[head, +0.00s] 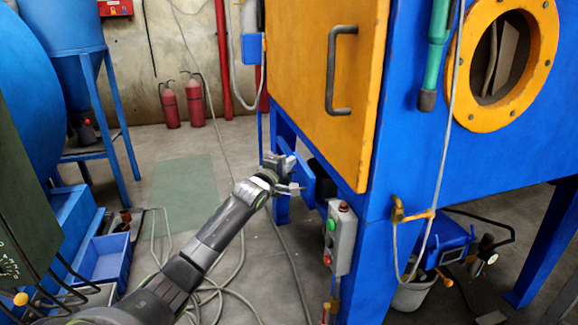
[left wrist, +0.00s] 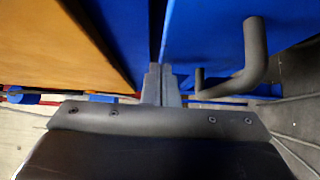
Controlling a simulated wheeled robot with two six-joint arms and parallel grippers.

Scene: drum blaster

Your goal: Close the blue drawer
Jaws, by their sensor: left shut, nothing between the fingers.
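The blue drawer (head: 308,184) is low on the blue machine, below the orange door, and appears to stand partly open with a dark gap behind its front. In the left wrist view a blue panel, which looks like the drawer front (left wrist: 205,35), carries a dark bent handle (left wrist: 258,55). My left gripper (head: 287,172) is beside the drawer in the head view and hides part of it. In the left wrist view its fingers (left wrist: 161,84) are together and empty, left of the handle. I cannot tell if they touch the panel. My right gripper is not in view.
The orange door (head: 310,75) with its dark handle is above the drawer. A grey button box (head: 340,238) hangs right of it. Cables lie on the floor. A blue bin (head: 105,257) and a blue stand are at the left. Open floor (head: 185,190) lies behind my arm.

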